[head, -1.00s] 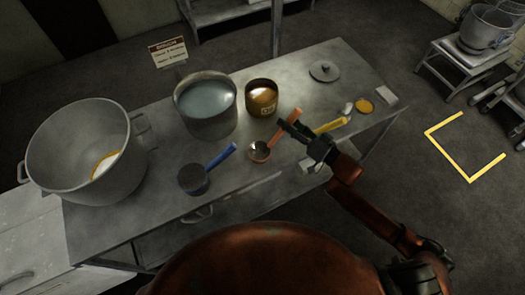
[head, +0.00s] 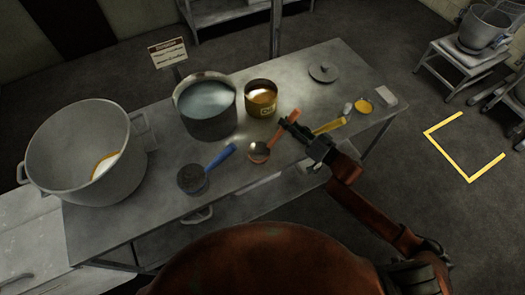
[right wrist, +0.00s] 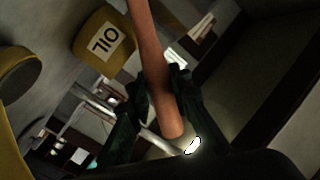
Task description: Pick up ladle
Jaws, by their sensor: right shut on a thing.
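The ladle (head: 259,152) has an orange handle and a small round metal bowl. In the head view it is near the middle of the metal table (head: 330,112), its bowl toward the front left. My right gripper (head: 288,123) is at the upper part of the handle. In the right wrist view its dark fingers (right wrist: 164,90) are shut on the orange handle (right wrist: 152,55), one on each side. I cannot tell whether the ladle is clear of the tabletop. My left gripper is not in view.
An oil can (head: 261,97) and a pot of liquid (head: 206,106) stand behind the ladle. A blue-handled pan (head: 194,179) lies to its left, with a large pot (head: 75,145) beyond. A yellow-handled utensil (head: 329,127) is close on the right. A lid (head: 323,72) lies at the back.

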